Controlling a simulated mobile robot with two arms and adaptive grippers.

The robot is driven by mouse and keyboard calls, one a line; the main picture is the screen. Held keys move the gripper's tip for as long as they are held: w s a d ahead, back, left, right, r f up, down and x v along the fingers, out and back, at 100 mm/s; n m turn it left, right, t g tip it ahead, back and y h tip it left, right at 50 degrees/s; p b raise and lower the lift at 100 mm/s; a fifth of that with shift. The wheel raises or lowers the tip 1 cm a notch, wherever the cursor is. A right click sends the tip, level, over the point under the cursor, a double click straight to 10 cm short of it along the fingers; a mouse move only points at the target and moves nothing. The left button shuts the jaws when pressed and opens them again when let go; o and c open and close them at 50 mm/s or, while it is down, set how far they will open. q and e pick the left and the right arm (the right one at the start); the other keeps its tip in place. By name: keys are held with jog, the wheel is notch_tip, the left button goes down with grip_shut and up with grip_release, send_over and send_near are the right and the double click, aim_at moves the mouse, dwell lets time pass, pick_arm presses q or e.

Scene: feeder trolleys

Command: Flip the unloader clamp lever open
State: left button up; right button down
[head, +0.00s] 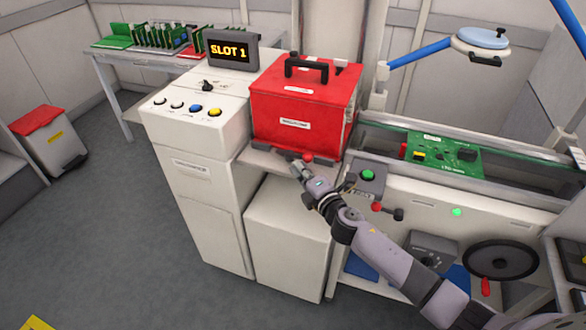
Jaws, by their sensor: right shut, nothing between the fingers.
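The unloader is a white machine (195,133) with a red magazine box (300,102) standing on its right-hand ledge. At the box's front lower edge there is a small dark part with a red knob (308,157), which looks like the clamp lever. My right gripper (297,167) is shut and empty, just below and left of that knob. I cannot tell whether it touches the lever, and the lever's exact position is partly hidden by the fingers. My left gripper is not in view.
A display reading SLOT 1 (232,50) stands on the machine. Right of the box, a conveyor carries a green circuit board (442,152). A green button (367,174) and a lever with red and black ends (387,211) lie close to my forearm. A black handwheel (500,260) is lower right.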

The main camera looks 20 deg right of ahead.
jog(key=shift+w+d, duration=0.15)
jog(key=shift+d, duration=0.6)
jog(key=shift+w+d+r, duration=0.1)
jog(key=shift+d, duration=0.1)
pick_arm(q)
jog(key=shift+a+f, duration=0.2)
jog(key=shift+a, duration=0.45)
